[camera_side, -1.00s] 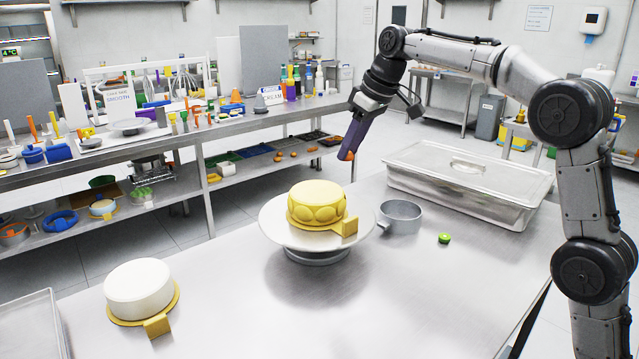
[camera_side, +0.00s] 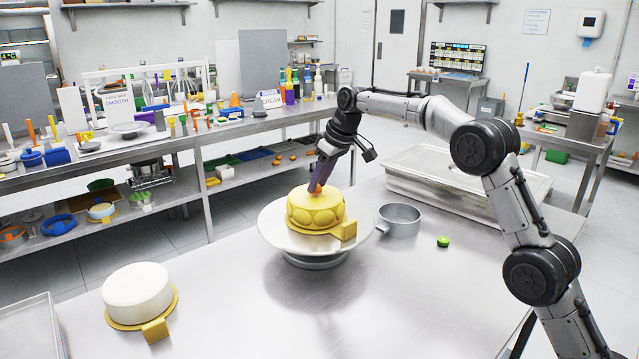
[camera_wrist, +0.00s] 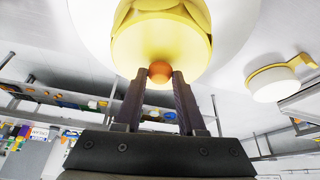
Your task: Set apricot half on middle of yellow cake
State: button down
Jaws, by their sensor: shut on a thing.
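The yellow cake (camera_side: 316,211) stands on a white turntable (camera_side: 268,222), on a gold board with a tab. It also shows at the top of the wrist view (camera_wrist: 165,45). My gripper (camera_side: 317,185) points down over the cake's top. It is shut on the orange apricot half (camera_wrist: 160,72), which sits between the fingertips in the wrist view. In the side view the apricot half (camera_side: 315,187) is a small orange spot at the fingertips, just above or at the cake top. I cannot tell whether it touches the cake.
A white cake (camera_side: 137,288) on a gold board stands at the front left.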

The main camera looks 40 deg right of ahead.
jog(key=shift+f, duration=0.35)
jog(key=c, duration=0.5)
grip_release()
jog(key=shift+f, duration=0.15)
jog(key=v, duration=1.2)
jog(key=shift+s, duration=0.15)
jog(key=s+a+r+m, duration=0.1)
jog(key=s+a, duration=0.1)
jog(key=s, duration=0.8)
jog(key=s+a+r, duration=0.1)
jog(key=s+a, duration=0.1)
jog(key=s, duration=0.8)
jog(key=s+a+f, duration=0.1)
jog(key=s+f, duration=0.5)
jog(key=s, duration=0.4)
jog(key=s+a+f+m+t+h, duration=0.1)
jog(key=s+f, duration=0.6)
jog(key=s, duration=0.4)
jog(key=shift+s+f, duration=0.2)
jog(key=shift+f, duration=0.05)
